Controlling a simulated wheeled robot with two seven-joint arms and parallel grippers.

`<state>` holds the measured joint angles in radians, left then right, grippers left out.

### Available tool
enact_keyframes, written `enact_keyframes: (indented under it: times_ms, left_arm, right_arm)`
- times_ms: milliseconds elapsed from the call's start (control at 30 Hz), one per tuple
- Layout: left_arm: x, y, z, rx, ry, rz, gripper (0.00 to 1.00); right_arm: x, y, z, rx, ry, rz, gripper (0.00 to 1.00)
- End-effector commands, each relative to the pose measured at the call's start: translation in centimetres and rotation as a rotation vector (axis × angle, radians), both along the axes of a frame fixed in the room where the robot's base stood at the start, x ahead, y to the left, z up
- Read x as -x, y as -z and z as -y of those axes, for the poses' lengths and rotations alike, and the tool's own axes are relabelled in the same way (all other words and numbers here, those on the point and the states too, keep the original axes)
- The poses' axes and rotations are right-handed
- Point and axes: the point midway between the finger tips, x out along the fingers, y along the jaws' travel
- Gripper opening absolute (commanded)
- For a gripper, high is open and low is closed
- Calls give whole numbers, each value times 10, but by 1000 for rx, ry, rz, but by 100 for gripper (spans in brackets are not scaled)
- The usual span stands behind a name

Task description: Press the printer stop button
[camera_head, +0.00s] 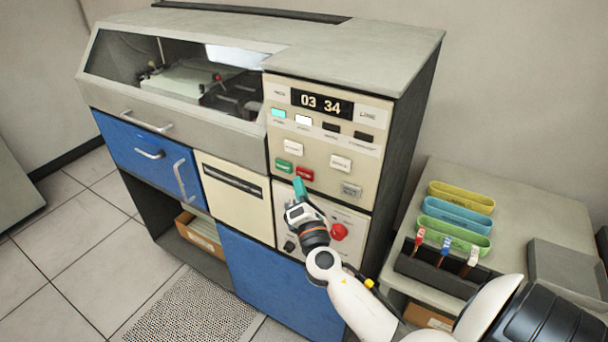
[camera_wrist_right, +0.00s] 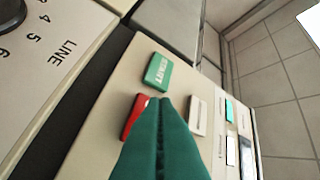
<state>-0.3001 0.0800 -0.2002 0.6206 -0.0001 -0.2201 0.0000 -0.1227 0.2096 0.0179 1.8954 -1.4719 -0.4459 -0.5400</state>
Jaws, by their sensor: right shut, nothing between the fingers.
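The printer (camera_head: 352,115) is a grey and blue cabinet with a beige control panel on its right front. The red stop button (camera_head: 305,174) sits low on that panel, right of the green start button (camera_head: 284,165). My right gripper (camera_head: 299,183) is shut and empty, its teal fingertips just below and in front of the red button. In the right wrist view the shut green fingers (camera_wrist_right: 161,110) partly cover the red button (camera_wrist_right: 132,117). The green start button (camera_wrist_right: 158,72) is beyond them. Whether the fingertips touch the red button, I cannot tell. My left gripper is out of view.
A red knob (camera_head: 339,232) is on the lower panel, close to my right wrist. A side table (camera_head: 518,207) at right holds yellow, blue and green trays and a dark holder (camera_head: 433,268) with several coloured-top items. Open tiled floor (camera_head: 75,240) lies at left.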

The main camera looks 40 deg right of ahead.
Motion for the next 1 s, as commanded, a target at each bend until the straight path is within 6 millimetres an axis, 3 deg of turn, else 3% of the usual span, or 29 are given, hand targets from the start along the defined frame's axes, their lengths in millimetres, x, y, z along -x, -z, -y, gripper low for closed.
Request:
enact_keyframes:
  times_ms: [1000]
  left_arm:
    - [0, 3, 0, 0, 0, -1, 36]
  right_arm:
    - [-4, 0, 10, 0, 0, 0, 0]
